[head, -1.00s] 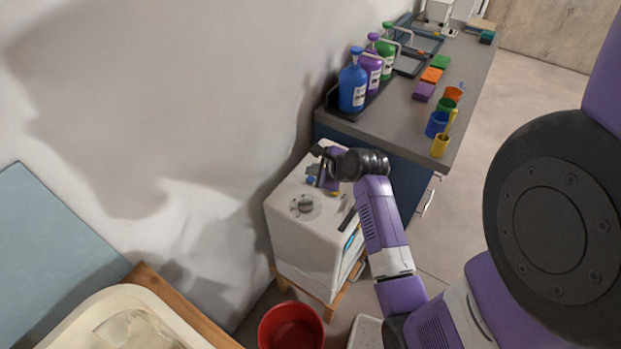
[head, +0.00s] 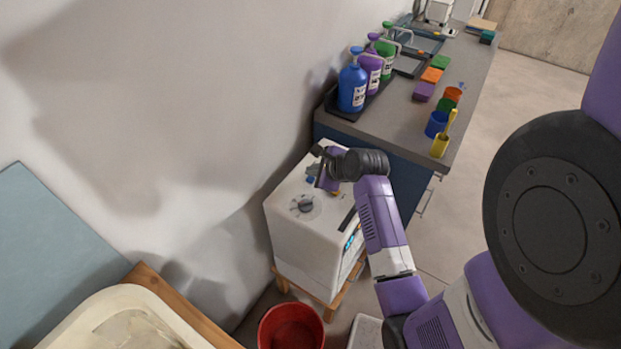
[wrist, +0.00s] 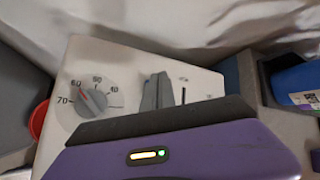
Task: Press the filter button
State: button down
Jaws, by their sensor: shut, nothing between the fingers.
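The white machine (head: 300,245) stands on a low wooden stand by the wall. Its top carries a grey dial (head: 305,204), which also shows in the wrist view (wrist: 90,101) with numbers around it. A small blue button (head: 310,180) shows on the top behind the dial, beside my fingers; I cannot read which button it is. My gripper (head: 318,181) is shut and empty, fingers pointing down over the top panel. In the wrist view my fingers (wrist: 157,92) are together, right of the dial, and hide part of the panel. I cannot tell whether they touch it.
A grey counter (head: 415,105) stands behind the machine, with a blue bottle (head: 352,87), other bottles, cups and sponges. A red bucket (head: 291,328) is on the floor in front. A white basin (head: 65,320) is at the lower left. The wall is close on the left.

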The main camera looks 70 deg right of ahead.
aim_at(313, 181)
jog(key=shift+f, duration=0.2)
jog(key=shift+f, duration=0.2)
jog(key=shift+f, duration=0.5)
dwell(1.0)
jog(key=shift+r, duration=0.2)
jog(key=shift+r+p, duration=0.7)
jog(key=shift+p, duration=0.5)
notch_tip(313, 181, up, 3)
jog(key=p, duration=0.3)
jog(key=shift+r, duration=0.1)
jog(key=shift+r+p, duration=0.75)
jog(key=shift+r, duration=0.2)
